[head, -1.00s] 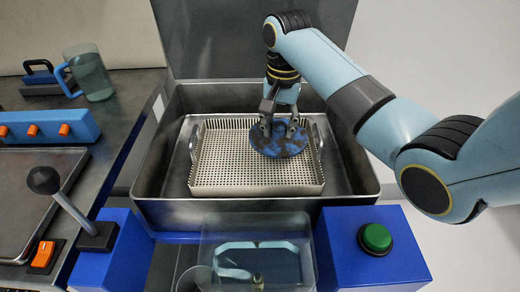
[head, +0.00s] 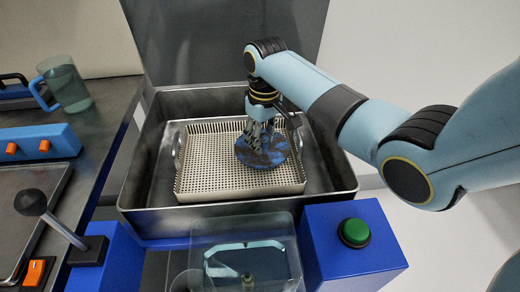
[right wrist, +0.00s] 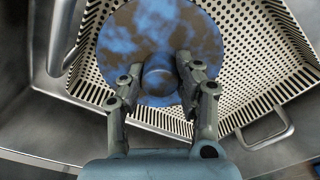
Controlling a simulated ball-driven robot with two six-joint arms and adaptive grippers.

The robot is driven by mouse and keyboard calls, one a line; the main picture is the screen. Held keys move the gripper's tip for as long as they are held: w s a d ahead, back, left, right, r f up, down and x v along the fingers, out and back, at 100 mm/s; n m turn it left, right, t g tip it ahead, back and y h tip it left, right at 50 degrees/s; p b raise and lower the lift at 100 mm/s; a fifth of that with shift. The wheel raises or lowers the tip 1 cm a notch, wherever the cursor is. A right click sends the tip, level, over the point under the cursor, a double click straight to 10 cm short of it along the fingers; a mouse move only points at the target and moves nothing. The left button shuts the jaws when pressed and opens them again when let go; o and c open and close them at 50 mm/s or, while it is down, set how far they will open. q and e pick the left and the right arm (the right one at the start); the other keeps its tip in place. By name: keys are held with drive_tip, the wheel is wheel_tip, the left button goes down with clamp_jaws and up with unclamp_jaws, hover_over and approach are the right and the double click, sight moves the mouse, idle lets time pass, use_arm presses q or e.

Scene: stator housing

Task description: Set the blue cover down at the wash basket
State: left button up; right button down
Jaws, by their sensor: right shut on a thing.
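The blue cover (head: 264,152) is a round disc with blue and brown mottling and a central knob. It is over the right part of the wash basket (head: 205,165), a perforated metal tray with side handles. My right gripper (head: 262,133) is shut on the cover's knob from above. In the right wrist view, the cover (right wrist: 150,35) lies flat over the basket's perforated floor (right wrist: 250,50), and the two fingers (right wrist: 160,85) flank the knob. I cannot tell whether the cover touches the basket floor. My left gripper is not in view.
The basket sits in a deep metal basin (head: 135,185) with a raised back panel (head: 225,45). In front are a blue box with a green button (head: 354,232) and a clear container (head: 245,255). A lever (head: 55,220) and a jug (head: 65,85) are at left.

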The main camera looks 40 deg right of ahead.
sight(264, 139)
drive_tip(key=shift+f, duration=1.65)
drive_tip(key=shift+f, duration=0.1)
drive_tip(key=c, duration=0.9)
unclamp_jaws()
drive_tip(key=r, duration=0.8)
drive_tip(key=r+p, duration=0.1)
drive_tip(key=r, duration=0.3)
drive_tip(key=shift+s+r, duration=0.1)
drive_tip(key=shift+s, duration=0.15)
